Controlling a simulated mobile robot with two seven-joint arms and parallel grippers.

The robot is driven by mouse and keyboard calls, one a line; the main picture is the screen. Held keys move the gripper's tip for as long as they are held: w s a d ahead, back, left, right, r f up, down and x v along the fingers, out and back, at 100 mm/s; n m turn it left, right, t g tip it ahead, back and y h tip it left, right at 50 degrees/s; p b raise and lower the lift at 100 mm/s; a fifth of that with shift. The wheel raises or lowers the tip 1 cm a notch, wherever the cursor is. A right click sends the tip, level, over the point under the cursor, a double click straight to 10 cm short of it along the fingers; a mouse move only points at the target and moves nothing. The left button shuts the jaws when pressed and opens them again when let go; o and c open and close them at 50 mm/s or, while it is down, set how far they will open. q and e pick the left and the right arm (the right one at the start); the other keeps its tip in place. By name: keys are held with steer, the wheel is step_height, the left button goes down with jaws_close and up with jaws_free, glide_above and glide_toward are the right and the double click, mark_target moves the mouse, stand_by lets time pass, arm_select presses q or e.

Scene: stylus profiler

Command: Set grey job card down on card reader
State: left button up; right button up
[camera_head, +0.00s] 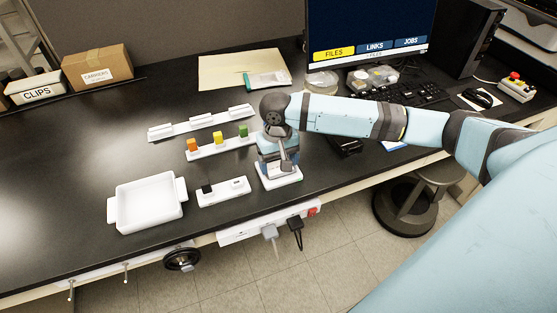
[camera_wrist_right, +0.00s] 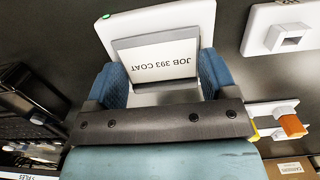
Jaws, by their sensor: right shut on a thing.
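The grey job card (camera_wrist_right: 165,58), with a white face reading "JOB 393 COAT" upside down, sits between the blue fingers of my right gripper (camera_wrist_right: 162,75) in the right wrist view. The gripper is shut on it. The white card reader (camera_wrist_right: 160,15), with a green dot at one corner, lies directly behind the card. In the head view my right gripper (camera_head: 280,160) is over the reader (camera_head: 279,178) near the table's front edge and hides most of the card. I cannot tell whether the card touches the reader. My left gripper is not in view.
Left of the reader is a white holder (camera_head: 222,192) with a black block. Behind stands a rack (camera_head: 217,149) with orange, yellow and green blocks. A white tray (camera_head: 148,203) is further left. The monitor (camera_head: 370,35) and keyboard (camera_head: 408,91) are at the back right.

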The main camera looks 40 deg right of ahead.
mark_target(277, 163)
steer(key=o, duration=0.8)
steer(key=shift+f, duration=0.1)
steer(key=r, duration=0.8)
steer(key=w+r, duration=0.1)
steer(key=r, duration=0.3)
steer(key=shift+d+r, duration=0.1)
